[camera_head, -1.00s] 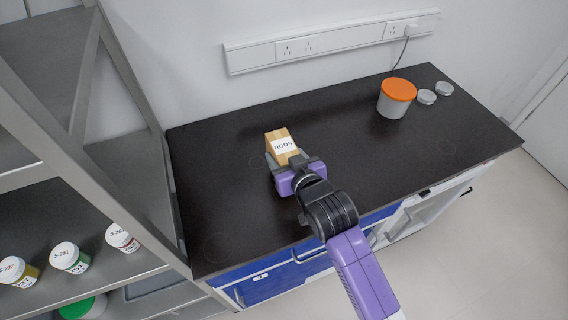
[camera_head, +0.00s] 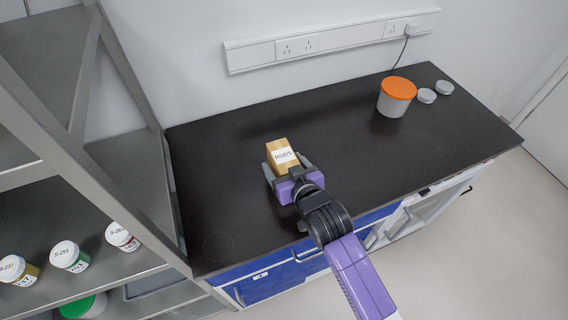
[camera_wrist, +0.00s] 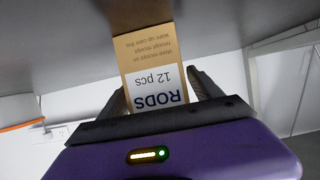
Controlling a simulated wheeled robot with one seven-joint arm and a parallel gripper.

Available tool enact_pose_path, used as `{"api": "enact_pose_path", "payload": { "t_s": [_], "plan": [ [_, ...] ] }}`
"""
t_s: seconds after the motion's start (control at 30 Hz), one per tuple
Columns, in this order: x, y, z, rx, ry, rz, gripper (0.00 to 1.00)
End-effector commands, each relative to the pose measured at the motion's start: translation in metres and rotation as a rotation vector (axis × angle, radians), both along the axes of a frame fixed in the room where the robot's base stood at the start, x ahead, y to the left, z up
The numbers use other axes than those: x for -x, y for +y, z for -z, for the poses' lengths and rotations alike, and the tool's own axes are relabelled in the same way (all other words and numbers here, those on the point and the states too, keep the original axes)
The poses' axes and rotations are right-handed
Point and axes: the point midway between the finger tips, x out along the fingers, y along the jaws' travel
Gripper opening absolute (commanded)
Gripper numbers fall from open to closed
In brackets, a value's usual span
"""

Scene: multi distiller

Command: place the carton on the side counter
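The carton (camera_head: 282,154), a tan box with a white "RODS" label, is on the dark side counter (camera_head: 215,160), left of its middle. It appears to rest on the top; its base is partly hidden by my gripper. My gripper (camera_head: 287,164) is low over the counter at the carton's near side. Its two fingers stand open, one on each side of the carton. In the wrist view the carton (camera_wrist: 152,75) shows its label upside down between the spread fingers (camera_wrist: 160,97).
An orange-lidded tub (camera_head: 396,97) and two small grey lids (camera_head: 427,96) are at the counter's right end. A metal shelf rack (camera_head: 125,120) with several labelled jars (camera_head: 70,257) stands at left. A socket strip (camera_head: 330,42) runs along the wall. Counter between carton and tub is clear.

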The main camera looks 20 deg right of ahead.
Motion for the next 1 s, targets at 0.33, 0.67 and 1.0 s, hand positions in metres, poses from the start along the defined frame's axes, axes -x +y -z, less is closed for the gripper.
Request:
{"api": "enact_pose_path", "payload": {
  "t_s": [0.33,0.67,1.0],
  "plan": [
    [0.006,0.0,-0.004,0.0,0.001,0.0,0.74],
    [0.063,0.0,-0.027,0.002,0.0,-0.001,0.74],
    [0.107,0.0,-0.046,0.0,0.001,0.001,0.74]
  ]
}}
